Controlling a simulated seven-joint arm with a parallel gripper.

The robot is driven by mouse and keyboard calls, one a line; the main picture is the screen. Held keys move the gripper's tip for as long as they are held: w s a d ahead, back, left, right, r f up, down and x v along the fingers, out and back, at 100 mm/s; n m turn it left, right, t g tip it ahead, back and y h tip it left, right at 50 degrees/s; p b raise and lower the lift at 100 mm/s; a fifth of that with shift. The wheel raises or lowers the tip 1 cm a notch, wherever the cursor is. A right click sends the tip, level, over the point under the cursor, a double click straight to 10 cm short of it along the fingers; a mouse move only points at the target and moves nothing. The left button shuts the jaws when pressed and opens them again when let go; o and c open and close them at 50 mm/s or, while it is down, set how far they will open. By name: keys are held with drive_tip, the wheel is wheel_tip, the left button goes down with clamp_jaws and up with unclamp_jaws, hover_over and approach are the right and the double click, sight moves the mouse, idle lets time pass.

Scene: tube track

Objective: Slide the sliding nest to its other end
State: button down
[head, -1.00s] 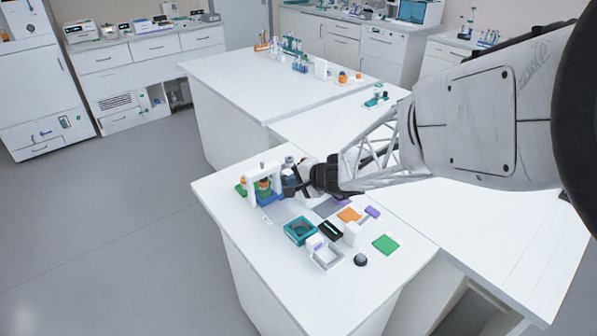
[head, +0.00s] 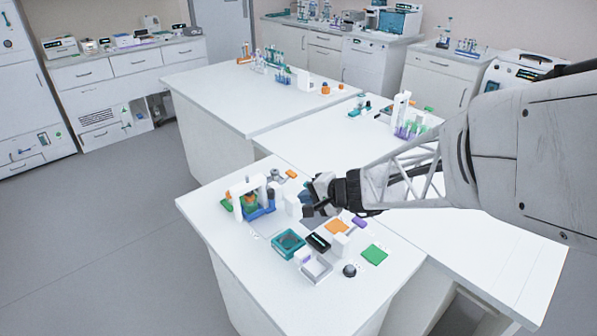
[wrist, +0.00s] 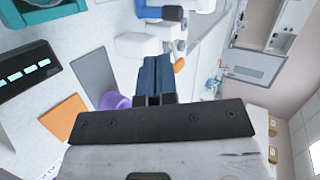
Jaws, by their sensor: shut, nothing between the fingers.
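A white arch-shaped fixture (head: 236,190) stands at the left of the near bench, with a blue part (head: 262,212) at its base and orange and green pieces inside the arch. The blue part is probably the sliding nest; I cannot tell which end of its travel it is at. A blue part (wrist: 160,13) also shows at the top of the wrist view. My gripper (head: 307,212) is to the right of the fixture, apart from it. In the wrist view its two dark blue fingers (wrist: 158,74) are together, with nothing between them.
A white block (head: 293,206) stands between the fixture and my gripper. In front are a teal open box (head: 289,243), a black box (head: 318,242), a grey-white tray (head: 316,268), a dark knob (head: 349,270), an orange pad (head: 337,227) and a green pad (head: 374,255).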

drive_tip(key=shift+v, duration=2.3)
drive_tip(key=s+d+r+n+g+h, duration=0.1)
drive_tip(key=s+d+r+n+h, duration=0.1)
drive_tip(key=s+d, duration=0.3)
drive_tip(key=s+d+r+n+g+h, duration=0.1)
drive_tip(key=s+d+r+h, duration=0.4)
drive_tip(key=s, duration=0.7)
drive_tip(key=s+d+r+n+g+h, duration=0.1)
drive_tip(key=s+d+r+n+h, duration=0.1)
drive_tip(key=s+d, duration=0.4)
drive_tip(key=s+r+h, duration=0.1)
drive_tip(key=s, duration=0.2)
drive_tip(key=shift+s+d+r+n+h, duration=0.15)
drive_tip(key=shift+s+d+n+h, duration=0.15)
drive_tip(key=shift+n, duration=0.1)
